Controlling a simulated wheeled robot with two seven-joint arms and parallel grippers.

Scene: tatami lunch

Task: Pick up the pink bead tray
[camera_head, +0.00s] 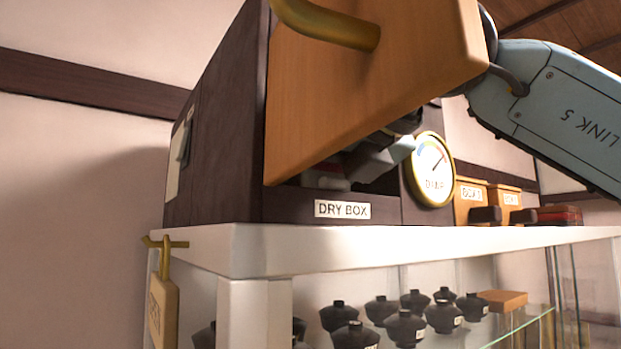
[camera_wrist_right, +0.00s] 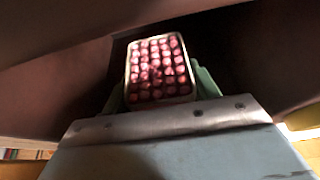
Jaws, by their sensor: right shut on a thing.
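The pink bead tray (camera_wrist_right: 128,72) shows in the right wrist view, a pale-rimmed rectangular tray filled with rows of round pink-red beads. My right gripper (camera_wrist_right: 160,100) is shut on it, with a greenish finger on either side. In the head view my right gripper (camera_head: 352,172) reaches into the dark dry box (camera_head: 225,140), under its raised wooden door (camera_head: 350,90). The door hides much of the gripper. A small red and pale patch shows by the fingers in the opening; I cannot tell for sure whether it is the tray. My left gripper is not in view.
The door's brass handle (camera_head: 330,25) sticks out at the top. A round gauge (camera_head: 433,170) is on the box front, right of the opening. Small wooden boxes (camera_head: 487,198) stand farther right on the white cabinet (camera_head: 400,245). Dark lidded bowls (camera_head: 405,325) stand inside the cabinet.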

